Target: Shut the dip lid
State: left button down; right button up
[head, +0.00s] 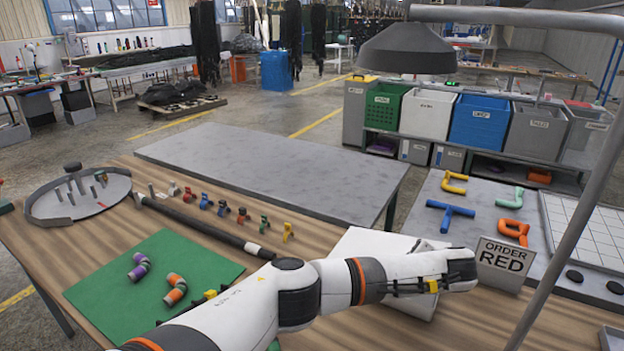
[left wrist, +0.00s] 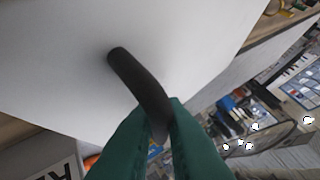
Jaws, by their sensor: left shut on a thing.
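A white panel (head: 365,243), which looks like the dip lid, lies beyond my left forearm in the head view. In the left wrist view the same white panel (left wrist: 60,60) fills the upper left and carries a dark curved handle (left wrist: 126,72). My left gripper (left wrist: 160,112) has green fingers shut on the near end of this handle. In the head view my left wrist covers the fingertips and part of the panel. I cannot tell how far the panel is tilted. My right gripper is in neither view.
An ORDER RED sign (head: 505,262) stands close right of my left wrist. A green mat (head: 100,290) holds two hose pieces. A dark rod (head: 205,226) and several coloured fittings (head: 222,208) lie on the wooden table. A grey post (head: 570,185) rises at the right.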

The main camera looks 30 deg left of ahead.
pick_arm(q)
notch_tip(320, 180, down, 2)
jog(key=shift+w+a+f+y+b, duration=0.15)
jog(key=shift+y+b, duration=0.25)
jog(key=shift+b, duration=0.8)
jog(key=shift+d+f+m+y+b, duration=0.2)
jog(key=shift+f+b, duration=0.2)
jog(key=shift+b, duration=0.45)
jog(key=shift+d+f+m+y+b, duration=0.1)
jog(key=shift+f+y+b, duration=0.2)
jog(key=shift+b, duration=0.5)
